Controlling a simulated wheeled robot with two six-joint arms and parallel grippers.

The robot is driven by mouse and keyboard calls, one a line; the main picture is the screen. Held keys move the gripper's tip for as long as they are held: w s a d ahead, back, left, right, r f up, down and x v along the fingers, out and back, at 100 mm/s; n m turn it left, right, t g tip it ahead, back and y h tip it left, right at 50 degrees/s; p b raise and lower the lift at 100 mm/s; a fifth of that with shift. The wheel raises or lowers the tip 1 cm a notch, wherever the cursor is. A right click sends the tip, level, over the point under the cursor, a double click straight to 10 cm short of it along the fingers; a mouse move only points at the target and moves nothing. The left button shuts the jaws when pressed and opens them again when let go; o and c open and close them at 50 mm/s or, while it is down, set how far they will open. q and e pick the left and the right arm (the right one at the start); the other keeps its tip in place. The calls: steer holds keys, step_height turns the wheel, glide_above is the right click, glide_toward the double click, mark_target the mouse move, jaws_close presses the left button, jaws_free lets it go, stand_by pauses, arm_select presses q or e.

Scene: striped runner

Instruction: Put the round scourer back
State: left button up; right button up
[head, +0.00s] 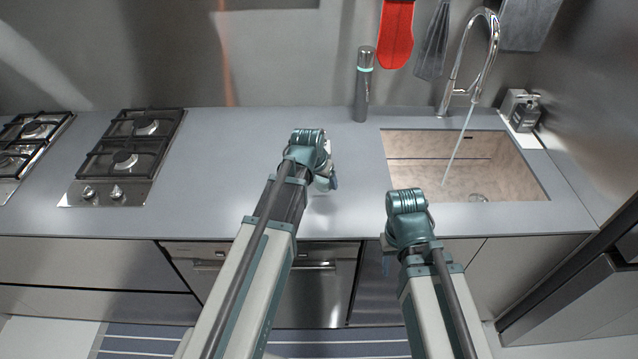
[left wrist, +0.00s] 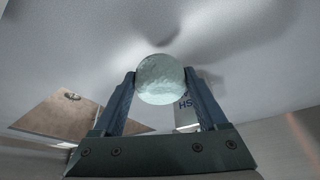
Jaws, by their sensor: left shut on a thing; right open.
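The round scourer (left wrist: 160,79) is a pale grey-green disc in the left wrist view. My left gripper (left wrist: 162,88) is shut on it, with one blue finger at each side. In the head view my left gripper (head: 331,182) is over the counter, left of the sink, and the scourer cannot be made out there. My right gripper (head: 386,258) is at the front edge of the counter, below the sink's left corner; it is open, and its fingers are mostly hidden by its own wrist.
The sink (head: 425,170) has a running tap (head: 488,60). A grey bottle (head: 363,90) stands at the back. Hobs (head: 125,155) are at left; the counter between (head: 220,160) is clear.

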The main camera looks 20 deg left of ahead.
mark_target(319, 182)
arm_select(q)
steer(key=shift+w+a+f, duration=0.1)
steer(key=shift+w+a, duration=0.5)
steer(key=shift+w, duration=0.3)
steer(key=f+b, duration=0.3)
steer(key=b, duration=0.1)
steer(key=shift+w+a+f, duration=0.3)
steer(key=shift+w+f, duration=0.05)
steer(key=shift+f, duration=0.05)
steer(key=shift+r, duration=0.1)
steer(key=o, duration=1.1)
